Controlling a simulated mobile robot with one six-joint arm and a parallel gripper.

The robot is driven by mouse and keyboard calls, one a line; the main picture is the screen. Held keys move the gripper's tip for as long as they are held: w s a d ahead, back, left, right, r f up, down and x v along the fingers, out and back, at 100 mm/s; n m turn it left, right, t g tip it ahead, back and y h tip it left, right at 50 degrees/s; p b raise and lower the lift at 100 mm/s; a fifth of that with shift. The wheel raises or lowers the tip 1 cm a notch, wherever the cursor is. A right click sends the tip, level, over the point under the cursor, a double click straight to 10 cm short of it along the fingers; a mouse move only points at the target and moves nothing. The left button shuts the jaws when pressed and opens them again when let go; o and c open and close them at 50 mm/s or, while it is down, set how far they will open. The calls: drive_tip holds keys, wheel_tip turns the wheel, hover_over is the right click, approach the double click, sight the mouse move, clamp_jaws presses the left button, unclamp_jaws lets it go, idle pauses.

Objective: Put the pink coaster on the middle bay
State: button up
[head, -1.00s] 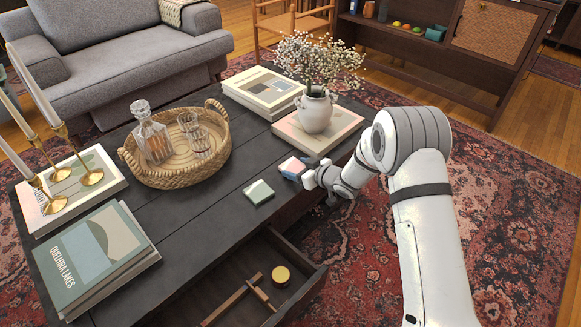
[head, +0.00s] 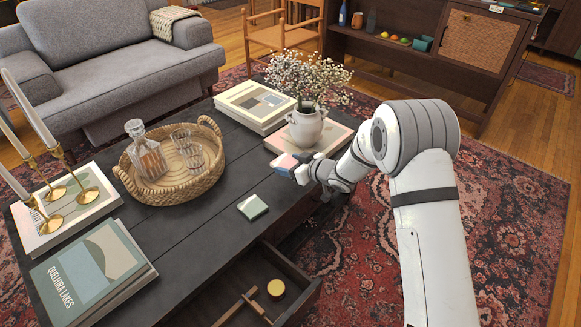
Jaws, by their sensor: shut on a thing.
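The pink coaster (head: 287,160) shows a pink top with blue along its side. My gripper (head: 298,169) is shut on it and holds it above the right part of the dark coffee table (head: 180,252), in front of the vase. The fingers are small in view and partly hidden by the wrist. A dark wooden cabinet (head: 400,68) stands at the back right with an open section beside a woven door. I cannot tell which part is the middle bay.
A pale green coaster (head: 252,207) lies on the table. A white vase of flowers (head: 306,127), books (head: 95,270), a wicker tray (head: 185,190) and candlesticks (head: 55,190) also stand there. An open drawer (head: 305,293) juts out in front. Rug (head: 515,205) lies clear toward the cabinet.

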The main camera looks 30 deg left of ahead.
drive_tip(key=shift+r, duration=0.9)
drive_tip(key=shift+w+d, duration=0.1)
drive_tip(key=shift+d, duration=0.1)
drive_tip(key=w+d+f+m+t+h, duration=0.1)
drive_tip(key=w+d+m+t+h, duration=0.25)
drive_tip(key=d, duration=0.95)
drive_tip(key=w+d+f+m+t+h, duration=0.15)
drive_tip(key=w+d+m+t, duration=0.3)
drive_tip(key=d, duration=0.85)
drive_tip(key=s+d+f+m+t+h, duration=0.1)
drive_tip(key=s+d+m+h, duration=0.2)
drive_tip(key=d, duration=0.8)
drive_tip(key=s+d+m+t+h, duration=0.15)
drive_tip(key=d+m+h, duration=0.3)
drive_tip(key=d, duration=0.65)
wheel_tip(320, 180, up, 25)
drive_tip(key=p, duration=2.6)
drive_tip(key=shift+a+r+n+g, duration=0.15)
drive_tip(key=shift+r+n+g, duration=0.05)
drive_tip(key=shift+n+g, duration=0.25)
